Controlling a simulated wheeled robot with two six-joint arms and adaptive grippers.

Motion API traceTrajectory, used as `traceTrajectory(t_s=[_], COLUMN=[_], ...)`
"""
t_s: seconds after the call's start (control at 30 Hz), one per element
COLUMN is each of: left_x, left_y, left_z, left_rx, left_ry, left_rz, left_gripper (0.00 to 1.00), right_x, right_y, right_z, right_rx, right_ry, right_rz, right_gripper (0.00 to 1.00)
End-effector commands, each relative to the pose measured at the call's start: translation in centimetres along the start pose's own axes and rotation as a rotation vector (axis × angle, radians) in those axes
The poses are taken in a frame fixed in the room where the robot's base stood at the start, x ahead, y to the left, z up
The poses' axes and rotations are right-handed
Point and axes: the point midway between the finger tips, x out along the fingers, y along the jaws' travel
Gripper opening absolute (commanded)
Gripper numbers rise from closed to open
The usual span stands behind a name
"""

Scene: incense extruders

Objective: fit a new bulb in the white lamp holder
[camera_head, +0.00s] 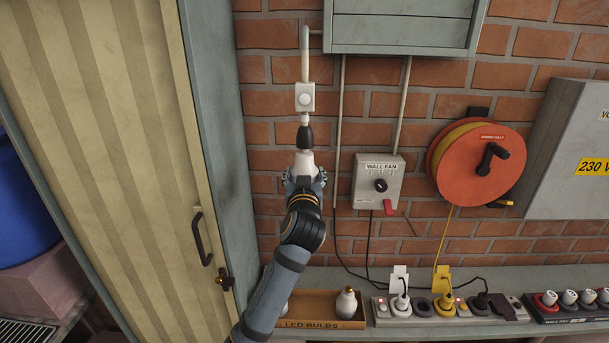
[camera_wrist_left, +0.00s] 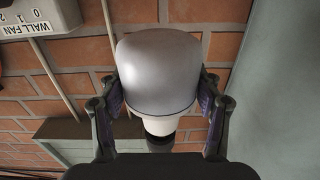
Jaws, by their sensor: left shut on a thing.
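My left gripper (camera_head: 305,180) is raised against the brick wall and shut on a bulb (camera_head: 304,160). In the left wrist view the bulb (camera_wrist_left: 158,75) shows a pale rounded dome and a white collar between the fingers (camera_wrist_left: 160,100). The bulb's far end points up at a dark socket (camera_head: 305,137) below a small white wall box (camera_head: 304,97). In the left wrist view the bulb's end lines up with the dark socket (camera_wrist_left: 160,143) and seems to meet it; I cannot tell how deep it sits. My right gripper is not in view.
A cardboard tray (camera_head: 322,324) marked LED BULBS stands on the shelf, with a bulb (camera_head: 346,303) in it. The wall fan switch box (camera_head: 367,197) and orange cable reel (camera_head: 455,175) are to the right. A tall cabinet (camera_head: 215,110) is close on the left.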

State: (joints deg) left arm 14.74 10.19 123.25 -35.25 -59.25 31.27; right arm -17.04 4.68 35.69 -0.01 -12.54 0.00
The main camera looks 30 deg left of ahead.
Motion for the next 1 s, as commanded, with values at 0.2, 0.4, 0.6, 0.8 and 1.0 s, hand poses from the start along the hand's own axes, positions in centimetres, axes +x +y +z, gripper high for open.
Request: traceTrajectory(t_s=[0.2, 0.4, 0.6, 0.8, 1.0], left_x=[0.0, 0.0, 0.0, 0.0, 0.0], left_y=[0.0, 0.0, 0.0, 0.0, 0.0], left_z=[0.1, 0.0, 0.0, 0.1, -0.1], left_rx=[-0.002, 0.0, 0.0, -0.003, 0.0], left_ry=[0.002, 0.001, 0.001, 0.001, 0.002], left_rz=[-0.051, -0.073, -0.074, -0.119, -0.147], left_gripper=[0.32, 0.32, 0.32, 0.32, 0.32], right_x=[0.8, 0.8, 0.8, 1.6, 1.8], right_y=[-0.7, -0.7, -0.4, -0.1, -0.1], right_z=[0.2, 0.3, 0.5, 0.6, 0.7], right_rx=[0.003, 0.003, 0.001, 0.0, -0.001], right_ry=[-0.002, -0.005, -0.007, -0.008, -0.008], right_rz=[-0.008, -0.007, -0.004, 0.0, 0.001], right_gripper=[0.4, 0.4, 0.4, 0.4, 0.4])
